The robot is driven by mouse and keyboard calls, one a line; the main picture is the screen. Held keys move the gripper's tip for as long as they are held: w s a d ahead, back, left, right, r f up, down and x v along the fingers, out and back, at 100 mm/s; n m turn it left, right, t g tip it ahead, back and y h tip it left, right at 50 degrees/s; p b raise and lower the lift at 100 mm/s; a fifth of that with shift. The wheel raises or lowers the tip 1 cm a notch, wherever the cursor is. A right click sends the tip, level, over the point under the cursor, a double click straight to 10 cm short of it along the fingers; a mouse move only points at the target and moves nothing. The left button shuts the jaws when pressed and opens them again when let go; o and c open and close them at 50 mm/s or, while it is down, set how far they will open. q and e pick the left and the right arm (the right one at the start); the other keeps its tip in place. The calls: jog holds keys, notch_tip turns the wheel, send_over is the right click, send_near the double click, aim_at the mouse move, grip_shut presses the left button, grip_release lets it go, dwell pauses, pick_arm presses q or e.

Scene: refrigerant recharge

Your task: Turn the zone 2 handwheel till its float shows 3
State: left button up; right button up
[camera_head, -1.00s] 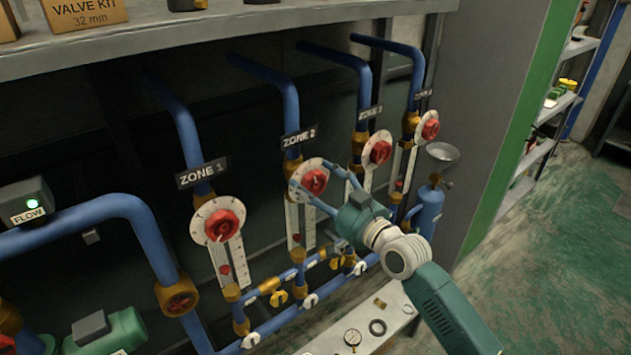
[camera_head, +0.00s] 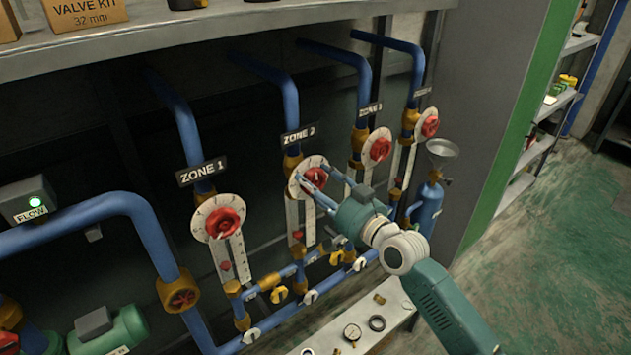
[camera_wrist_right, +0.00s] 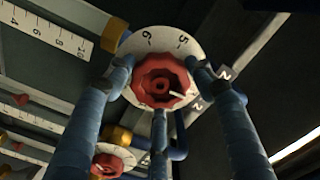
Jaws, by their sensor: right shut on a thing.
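The zone 2 handwheel (camera_head: 311,178) is red and sits on a white numbered dial (camera_head: 300,192) under the ZONE 2 label (camera_head: 299,135). My right gripper (camera_head: 312,174) is shut on this handwheel. In the right wrist view, the fingers (camera_wrist_right: 160,92) stand around the handwheel (camera_wrist_right: 163,78), with dial numbers 6 and 5 above it. The zone 2 float (camera_head: 297,235) is a small red mark in the upright scale below the dial. Its scale reading is too small to tell. My left gripper is not in view.
The zone 1 handwheel (camera_head: 221,219) is to the left, with two more red handwheels (camera_head: 379,149) (camera_head: 430,126) to the right. Blue pipes and yellow valves run below. A low bench (camera_head: 390,308) holds a gauge (camera_head: 352,333). A shelf (camera_head: 250,25) hangs above.

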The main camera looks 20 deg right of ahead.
jog(key=o, duration=1.2)
jog(key=shift+c, duration=0.2)
jog(key=shift+s, duration=0.1)
jog(key=v, duration=1.1)
jog(key=shift+s+d, duration=0.15)
jog(key=shift+s, duration=0.25)
